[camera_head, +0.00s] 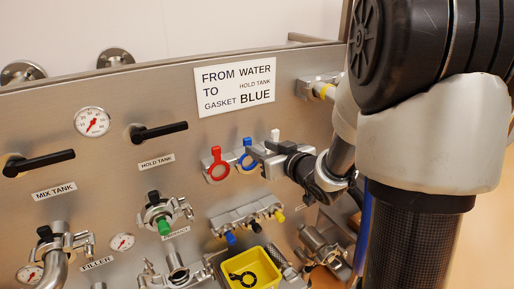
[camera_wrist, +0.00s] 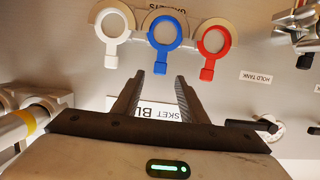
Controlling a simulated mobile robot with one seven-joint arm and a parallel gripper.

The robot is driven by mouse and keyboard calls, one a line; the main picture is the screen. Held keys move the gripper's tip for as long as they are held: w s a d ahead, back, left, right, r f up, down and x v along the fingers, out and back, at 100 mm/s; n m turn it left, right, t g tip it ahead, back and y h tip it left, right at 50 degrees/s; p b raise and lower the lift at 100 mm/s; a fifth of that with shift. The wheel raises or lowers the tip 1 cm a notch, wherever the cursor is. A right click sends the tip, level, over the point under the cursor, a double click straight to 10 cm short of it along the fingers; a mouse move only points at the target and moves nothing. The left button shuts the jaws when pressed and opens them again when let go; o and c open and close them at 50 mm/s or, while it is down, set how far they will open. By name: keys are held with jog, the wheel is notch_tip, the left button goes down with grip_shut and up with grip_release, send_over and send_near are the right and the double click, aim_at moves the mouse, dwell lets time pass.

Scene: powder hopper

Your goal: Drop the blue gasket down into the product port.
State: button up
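The blue gasket (camera_wrist: 165,32) hangs on the panel between the red gasket (camera_wrist: 214,40) and the white gasket (camera_wrist: 113,24). Its tab points towards my gripper (camera_wrist: 159,76). The gripper's two fingers are apart with nothing held between them, one on each side of the blue tab's line. In the head view the blue gasket (camera_head: 247,161) shows just left of my gripper (camera_head: 269,149). A label that seems to read PRODUCT (camera_head: 176,234) sits lower on the panel, between a green-ended clamped fitting (camera_head: 164,226) and a pipe stub (camera_head: 177,262). I cannot tell which one is the port.
A rack with blue, black and yellow tips (camera_head: 246,218) is below the gaskets. A yellow bin (camera_head: 262,262) with black rings stands under it. A sign (camera_head: 235,87) is above the gaskets. Black valve handles (camera_head: 160,131) stick out at left.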

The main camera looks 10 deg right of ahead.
aim_at(249, 142)
jog(key=b+x, duration=0.2)
jog(key=x, duration=0.7)
jog(key=shift+c, duration=0.4)
jog(key=c, duration=0.8)
jog(key=shift+o, duration=0.2)
